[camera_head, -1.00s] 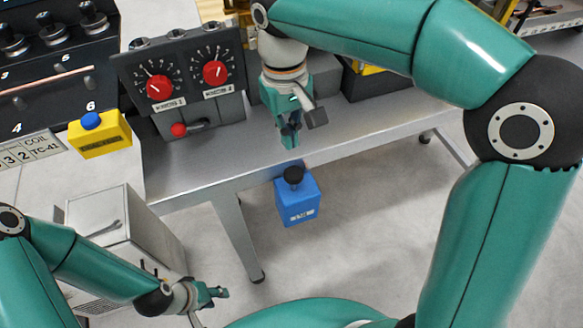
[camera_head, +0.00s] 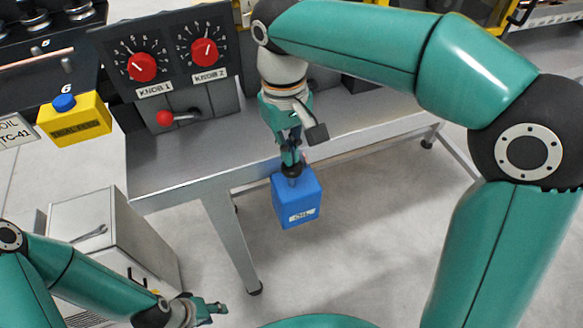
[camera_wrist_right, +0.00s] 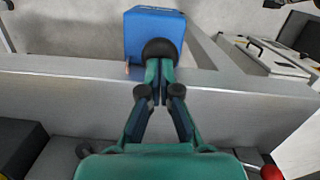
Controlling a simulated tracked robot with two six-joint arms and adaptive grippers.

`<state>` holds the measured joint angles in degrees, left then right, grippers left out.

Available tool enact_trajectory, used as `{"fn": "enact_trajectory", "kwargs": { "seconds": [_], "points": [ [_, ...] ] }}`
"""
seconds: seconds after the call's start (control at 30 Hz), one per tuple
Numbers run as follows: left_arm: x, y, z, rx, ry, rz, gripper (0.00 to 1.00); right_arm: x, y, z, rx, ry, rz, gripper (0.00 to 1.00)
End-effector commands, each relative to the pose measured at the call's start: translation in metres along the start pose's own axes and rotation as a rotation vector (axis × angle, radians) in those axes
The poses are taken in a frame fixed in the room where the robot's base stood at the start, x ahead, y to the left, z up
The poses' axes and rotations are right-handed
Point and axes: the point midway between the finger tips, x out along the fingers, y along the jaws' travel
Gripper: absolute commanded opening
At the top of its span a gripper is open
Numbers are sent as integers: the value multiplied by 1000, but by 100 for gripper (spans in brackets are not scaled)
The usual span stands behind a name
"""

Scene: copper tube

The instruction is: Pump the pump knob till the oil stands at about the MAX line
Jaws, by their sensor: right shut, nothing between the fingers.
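The oil pump is a blue box (camera_head: 297,203) with a pale label, at the front edge of the bench in the head view. Its black pump knob (camera_head: 291,170) is on top. My right gripper (camera_head: 291,155) is shut and empty, pointing down with its tips at the knob. In the right wrist view the tips (camera_wrist_right: 160,80) overlap the knob (camera_wrist_right: 160,48), in front of the blue box (camera_wrist_right: 150,25); I cannot tell if they touch. My left gripper (camera_head: 215,307) is low at left, away from the pump; its jaw state is unclear. No oil level or MAX line is readable.
The grey bench (camera_head: 170,180) carries a panel with two red knobs (camera_head: 142,67) and a red-tipped lever (camera_head: 165,118). A yellow box with a blue button (camera_head: 75,120) is at left. A metal cabinet (camera_head: 90,230) stands below. The floor right of the pump is clear.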

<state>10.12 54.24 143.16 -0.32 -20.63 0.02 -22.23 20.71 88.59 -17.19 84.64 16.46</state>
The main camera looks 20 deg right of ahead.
Motion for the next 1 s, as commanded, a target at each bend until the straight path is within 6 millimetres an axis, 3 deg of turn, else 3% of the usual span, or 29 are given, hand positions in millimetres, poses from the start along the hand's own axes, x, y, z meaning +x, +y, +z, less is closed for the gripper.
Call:
{"fn": "enact_trajectory", "kwargs": {
  "seconds": [0.33,0.63,0.87,1.0],
  "points": [
    [2,-1,0,0,0,0,40,3,0,0,0,-1,0,0],
    [20,-7,0,0,0,0,40,33,0,-3,0,-2,1,0],
    [12,-4,0,0,0,0,40,26,0,-4,1,-3,1,0],
    [-8,3,0,0,0,0,40,16,0,-16,1,-5,2,0]
  ]
}}
